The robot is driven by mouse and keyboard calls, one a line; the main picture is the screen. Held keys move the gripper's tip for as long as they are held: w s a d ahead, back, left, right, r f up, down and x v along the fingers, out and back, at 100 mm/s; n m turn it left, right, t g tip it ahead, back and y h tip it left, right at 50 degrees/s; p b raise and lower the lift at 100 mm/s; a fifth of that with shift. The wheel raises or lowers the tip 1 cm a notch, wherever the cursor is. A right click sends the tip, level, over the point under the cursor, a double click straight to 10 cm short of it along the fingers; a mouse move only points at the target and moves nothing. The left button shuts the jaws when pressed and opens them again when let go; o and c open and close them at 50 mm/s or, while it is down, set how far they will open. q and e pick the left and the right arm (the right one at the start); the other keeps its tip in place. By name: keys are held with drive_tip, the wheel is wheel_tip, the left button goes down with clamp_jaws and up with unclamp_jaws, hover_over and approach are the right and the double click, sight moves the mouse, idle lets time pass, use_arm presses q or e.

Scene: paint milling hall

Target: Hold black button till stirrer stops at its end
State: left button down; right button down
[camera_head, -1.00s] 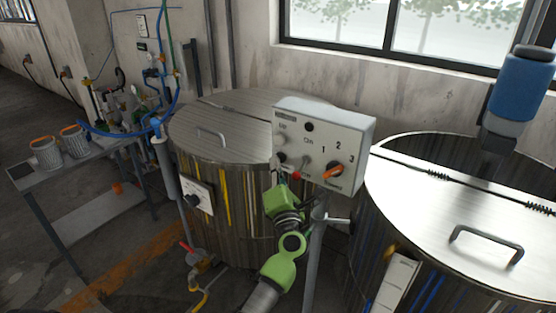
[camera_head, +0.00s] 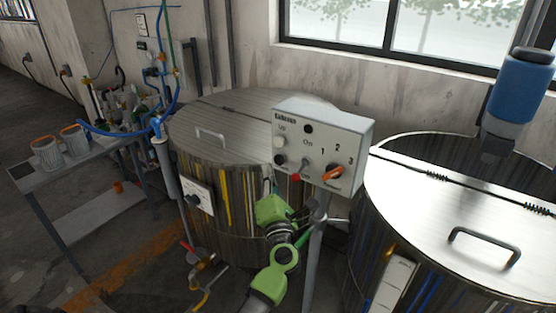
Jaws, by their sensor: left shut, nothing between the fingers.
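The grey control box (camera_head: 320,136) stands on a post between two steel vats. Its black button (camera_head: 280,160) is now in clear view at the lower left of the panel, below a light button (camera_head: 280,142) marked Up. My left gripper (camera_head: 268,186) is shut and empty, just below and left of the box, apart from the black button. The stirrer's blue motor (camera_head: 522,86) is over the right vat (camera_head: 430,207), which has one lid half open. The stirrer's lower end is hidden inside the vat. My right gripper is out of view.
The panel also carries a black round part (camera_head: 308,129), a small toggle, a red button (camera_head: 295,178) and an orange knob (camera_head: 333,173). The left vat (camera_head: 222,133) is closed. A bench with two cans (camera_head: 47,154) stands at the left.

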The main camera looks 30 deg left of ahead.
use_arm(q)
drive_tip(key=s+p, duration=0.1)
drive_tip(key=s, duration=0.2)
drive_tip(key=shift+s+a, duration=0.15)
drive_tip(key=shift+s, duration=0.2)
